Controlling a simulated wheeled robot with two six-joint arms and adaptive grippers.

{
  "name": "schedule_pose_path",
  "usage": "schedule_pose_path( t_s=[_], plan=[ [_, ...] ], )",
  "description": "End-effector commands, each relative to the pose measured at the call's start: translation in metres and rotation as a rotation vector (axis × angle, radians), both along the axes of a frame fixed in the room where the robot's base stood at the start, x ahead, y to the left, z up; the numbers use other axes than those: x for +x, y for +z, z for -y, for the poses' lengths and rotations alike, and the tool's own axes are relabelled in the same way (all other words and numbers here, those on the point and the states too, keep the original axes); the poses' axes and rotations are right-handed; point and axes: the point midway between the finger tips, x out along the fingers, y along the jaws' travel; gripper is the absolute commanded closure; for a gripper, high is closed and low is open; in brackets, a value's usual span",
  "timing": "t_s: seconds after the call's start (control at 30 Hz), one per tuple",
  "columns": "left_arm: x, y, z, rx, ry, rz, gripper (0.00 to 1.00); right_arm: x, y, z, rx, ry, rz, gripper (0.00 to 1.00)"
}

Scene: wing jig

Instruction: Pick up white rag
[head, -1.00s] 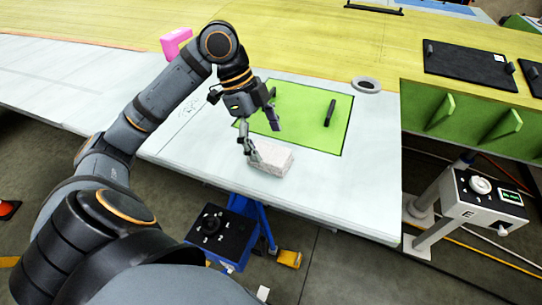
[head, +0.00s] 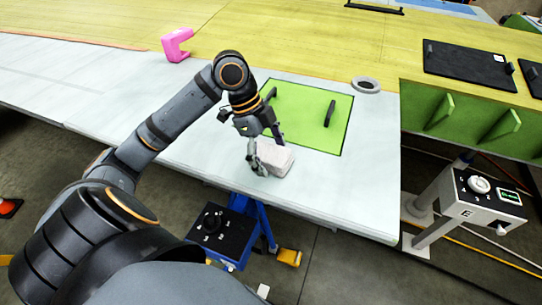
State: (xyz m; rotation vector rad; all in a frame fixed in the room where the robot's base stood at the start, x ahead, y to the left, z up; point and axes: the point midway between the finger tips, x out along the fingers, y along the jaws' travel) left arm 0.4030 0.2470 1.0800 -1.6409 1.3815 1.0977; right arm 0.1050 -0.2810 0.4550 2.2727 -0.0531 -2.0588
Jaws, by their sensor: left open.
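The white rag (head: 276,159) is a folded, block-like pad lying on the pale wing surface, just below the green panel. My left gripper (head: 268,156) is at the rag, with its fingers apart. One finger is at the rag's left end and the other is above its upper edge. I cannot tell whether the fingers touch the rag. The rag's left end is partly hidden by the near finger. My right gripper does not show.
The green panel (head: 310,128) with two dark handles lies just beyond the rag. A control box (head: 487,193) stands at the right. The wing's front edge is close below the rag.

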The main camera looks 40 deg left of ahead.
Motion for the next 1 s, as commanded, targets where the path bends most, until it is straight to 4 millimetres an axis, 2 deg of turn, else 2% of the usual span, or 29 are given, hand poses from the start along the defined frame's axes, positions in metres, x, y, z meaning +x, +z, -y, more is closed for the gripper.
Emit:
schedule_pose_path(
  t_s=[0.27,0.6,0.7,1.0],
  plan=[
    [0.0,-0.0006,0.0,0.0,0.0,0.0,0.13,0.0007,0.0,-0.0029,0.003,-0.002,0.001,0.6],
    [0.0001,-0.0005,0.0,0.0,0.0,0.0,0.59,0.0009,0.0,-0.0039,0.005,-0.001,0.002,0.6],
    [0.0001,-0.0005,0.0001,0.0,0.0,0.001,0.69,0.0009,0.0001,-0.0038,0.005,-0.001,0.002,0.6],
    [0.0004,0.0006,0.0001,-0.001,0.001,0.002,0.7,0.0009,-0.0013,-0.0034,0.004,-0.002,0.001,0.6]
  ],
)
